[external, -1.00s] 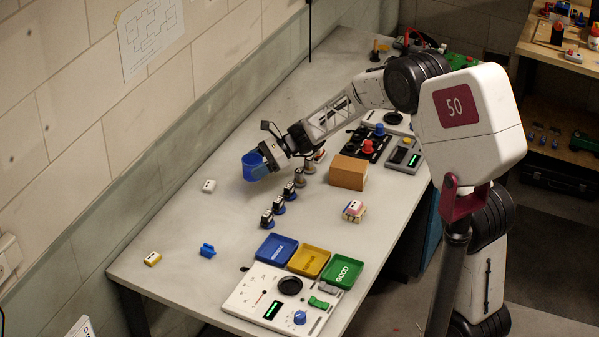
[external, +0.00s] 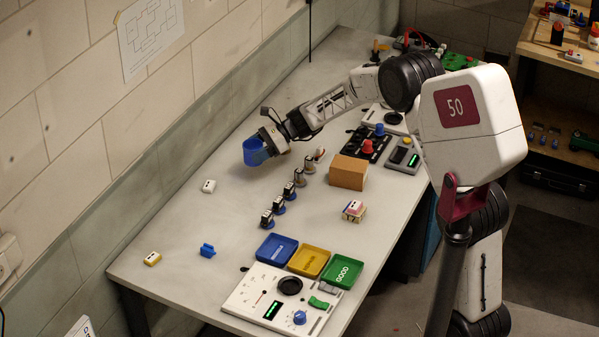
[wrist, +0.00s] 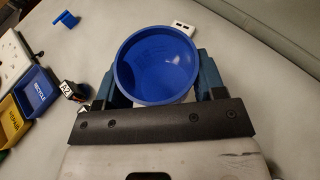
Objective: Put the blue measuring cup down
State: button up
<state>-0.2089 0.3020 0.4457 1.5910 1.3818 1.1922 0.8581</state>
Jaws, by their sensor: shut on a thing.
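The blue measuring cup (external: 256,151) is at the end of my arm, near the wall side of the bench (external: 165,225). My gripper (external: 270,143) is shut on it. In the wrist view the cup (wrist: 155,62) shows its open mouth and empty inside between my two fingers. The cup is close to the bench top, but I cannot tell whether its base touches it.
A row of servos (external: 278,207) stands to the right of the cup. A white block (external: 209,186) lies in front of it. A cardboard box (external: 348,173) is farther right. Blue, yellow and green trays (external: 343,271) are near the front. The left part of the bench is mostly clear.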

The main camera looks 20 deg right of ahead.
jog(key=shift+f, duration=2.65)
jog(key=shift+f, duration=0.1)
jog(key=shift+f, duration=1.75)
jog(key=shift+f, duration=0.15)
jog(key=o, duration=0.9)
jog(key=shift+d+r, duration=0.1)
jog(key=shift+r, duration=0.1)
jog(key=v, duration=1.1)
jog(key=shift+d+r, duration=0.2)
jog(key=shift+d, duration=0.1)
